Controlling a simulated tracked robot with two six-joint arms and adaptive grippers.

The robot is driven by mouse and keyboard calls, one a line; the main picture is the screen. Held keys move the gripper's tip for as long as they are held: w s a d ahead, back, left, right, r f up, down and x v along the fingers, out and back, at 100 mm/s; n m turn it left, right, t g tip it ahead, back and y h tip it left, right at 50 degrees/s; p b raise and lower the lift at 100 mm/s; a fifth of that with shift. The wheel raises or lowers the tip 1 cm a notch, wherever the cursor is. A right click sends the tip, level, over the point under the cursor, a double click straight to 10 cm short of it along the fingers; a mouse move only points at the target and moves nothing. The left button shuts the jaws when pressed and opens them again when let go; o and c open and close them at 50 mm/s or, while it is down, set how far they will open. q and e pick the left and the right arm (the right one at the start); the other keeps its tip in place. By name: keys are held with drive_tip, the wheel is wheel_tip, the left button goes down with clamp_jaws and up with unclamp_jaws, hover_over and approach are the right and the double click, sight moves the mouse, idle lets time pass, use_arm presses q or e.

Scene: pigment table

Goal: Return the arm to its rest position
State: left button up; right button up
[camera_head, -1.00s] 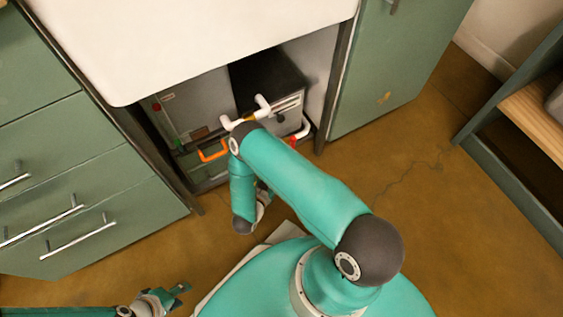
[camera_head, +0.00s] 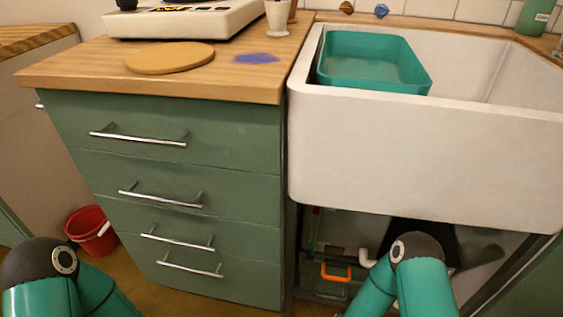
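My two teal arms show at the bottom of the head view, one at the lower left and one at the lower right in front of the open space under the sink. Only their elbow and upper links with dark joint caps are visible. Both grippers are outside the frame, so I cannot see whether they hold anything.
A wooden counter (camera_head: 90,75) over green drawers (camera_head: 180,165) stands at centre left. A white sink (camera_head: 420,165) holds a teal basin (camera_head: 372,85). Below it is a box with an orange handle (camera_head: 336,275). A red bucket (camera_head: 90,232) stands on the floor at left.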

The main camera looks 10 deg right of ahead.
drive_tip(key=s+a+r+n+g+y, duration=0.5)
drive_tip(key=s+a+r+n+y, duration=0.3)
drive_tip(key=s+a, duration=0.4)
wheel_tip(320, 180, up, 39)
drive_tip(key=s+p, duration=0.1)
drive_tip(key=p, duration=3.7)
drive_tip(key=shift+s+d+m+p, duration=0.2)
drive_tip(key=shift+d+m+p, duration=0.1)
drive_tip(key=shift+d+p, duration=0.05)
